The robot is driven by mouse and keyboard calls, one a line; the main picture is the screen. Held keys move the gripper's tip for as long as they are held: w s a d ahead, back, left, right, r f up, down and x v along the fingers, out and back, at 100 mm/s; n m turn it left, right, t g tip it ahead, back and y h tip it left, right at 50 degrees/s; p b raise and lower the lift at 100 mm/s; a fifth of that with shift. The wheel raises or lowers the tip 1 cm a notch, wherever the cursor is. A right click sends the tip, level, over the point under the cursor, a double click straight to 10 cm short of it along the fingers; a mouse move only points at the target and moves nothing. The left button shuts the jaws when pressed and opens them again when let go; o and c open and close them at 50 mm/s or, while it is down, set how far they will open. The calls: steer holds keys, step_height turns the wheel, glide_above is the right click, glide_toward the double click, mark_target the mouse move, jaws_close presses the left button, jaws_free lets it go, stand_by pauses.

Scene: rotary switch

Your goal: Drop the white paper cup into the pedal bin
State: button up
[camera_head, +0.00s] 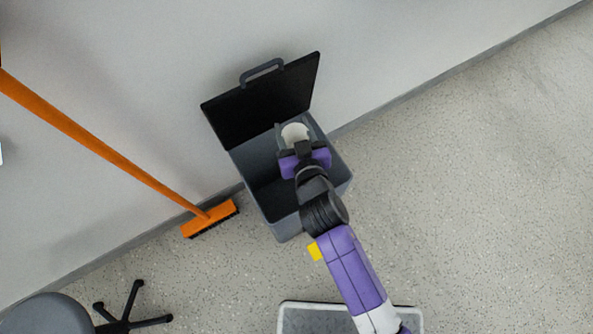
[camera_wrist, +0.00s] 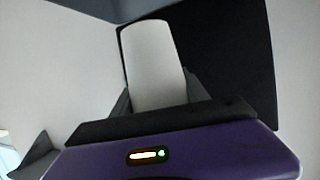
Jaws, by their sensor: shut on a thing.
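The white paper cup (camera_head: 295,132) is held in my gripper (camera_head: 294,137), over the open top of the grey pedal bin (camera_head: 279,228). The bin's black lid (camera_head: 262,104) stands raised against the wall side. In the wrist view the cup (camera_wrist: 155,65) is between my gripper's fingers (camera_wrist: 156,97), with the dark lid (camera_wrist: 228,55) behind it. My gripper is shut on the cup. My arm hides part of the bin's opening and front. I cannot tell how far the cup is above or below the rim.
An orange broom (camera_head: 105,147) leans at the left, its head (camera_head: 209,219) on the floor beside the bin. A grey chair (camera_head: 45,314) is at the lower left. A grey tray-like thing (camera_head: 300,318) lies at the bottom. The floor at the right is clear.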

mark_target(293, 141)
steer(key=shift+a+f+b, duration=0.1)
steer(key=shift+f+b, duration=2.05)
steer(key=shift+f, duration=0.55)
steer(key=o, duration=1.4)
steer(key=shift+s, duration=0.1)
steer(key=p+v, duration=0.1)
steer(key=v, duration=0.6)
steer(key=shift+s+r, duration=0.2)
steer(key=shift+s, duration=0.1)
